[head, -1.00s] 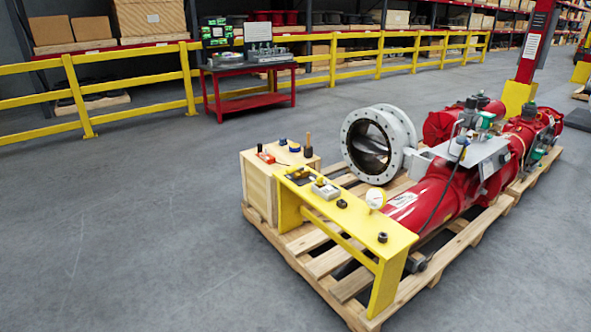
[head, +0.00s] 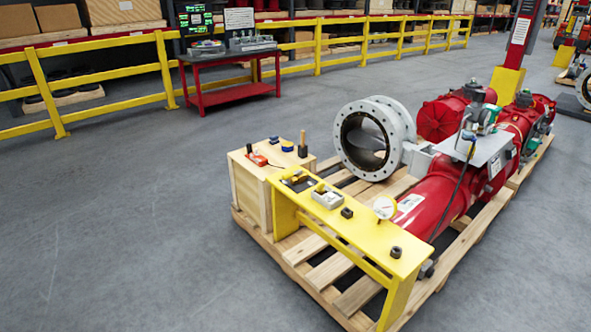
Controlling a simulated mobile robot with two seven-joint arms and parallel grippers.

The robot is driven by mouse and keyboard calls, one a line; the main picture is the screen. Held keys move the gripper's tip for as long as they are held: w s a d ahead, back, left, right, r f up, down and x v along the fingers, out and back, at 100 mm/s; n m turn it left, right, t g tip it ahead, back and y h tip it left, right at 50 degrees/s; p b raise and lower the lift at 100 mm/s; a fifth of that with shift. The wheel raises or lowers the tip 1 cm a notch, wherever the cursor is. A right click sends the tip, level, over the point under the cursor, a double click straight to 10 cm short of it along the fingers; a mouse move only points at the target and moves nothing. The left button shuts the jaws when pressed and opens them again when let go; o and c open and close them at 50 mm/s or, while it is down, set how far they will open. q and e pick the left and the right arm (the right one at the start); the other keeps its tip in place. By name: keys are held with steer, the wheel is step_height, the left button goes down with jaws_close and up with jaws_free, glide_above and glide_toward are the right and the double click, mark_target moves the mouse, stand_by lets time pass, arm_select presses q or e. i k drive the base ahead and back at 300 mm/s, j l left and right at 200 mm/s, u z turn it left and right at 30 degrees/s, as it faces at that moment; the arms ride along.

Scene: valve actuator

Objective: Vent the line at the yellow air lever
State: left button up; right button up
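The red valve actuator (head: 438,194) lies on a wooden pallet (head: 330,271), with the grey flanged valve (head: 366,139) beside it. A grey plate (head: 478,149) with small fittings sits on top of the actuator, and a dark hose runs down from it. A round white gauge (head: 385,207) stands by the near end of the actuator, at the yellow bench (head: 372,236). I cannot make out the yellow air lever for certain; the fittings are too small to tell apart. Neither of my grippers is in view.
A wooden crate (head: 250,190) at the pallet's left carries a red tool and small items. Small parts and a grey tray (head: 327,197) sit on the yellow bench. A yellow railing (head: 100,73) and red cart (head: 230,92) stand behind. The floor at left is clear.

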mark_target(290, 175)
steer(key=i+j+z, duration=0.15)
steer(key=i+j, duration=0.15)
steer(key=i+j+z, duration=0.15)
steer(key=i+j, duration=0.2)
steer(key=i+j+z, duration=0.15)
steer(key=i+j, duration=0.15)
steer(key=i+j+z, duration=0.15)
steer(key=j, duration=0.35)
steer(key=i+j+z, duration=0.15)
steer(key=i+j, duration=0.35)
steer(key=i, duration=0.2)
steer(key=i+j+z, duration=0.15)
steer(key=i, duration=0.2)
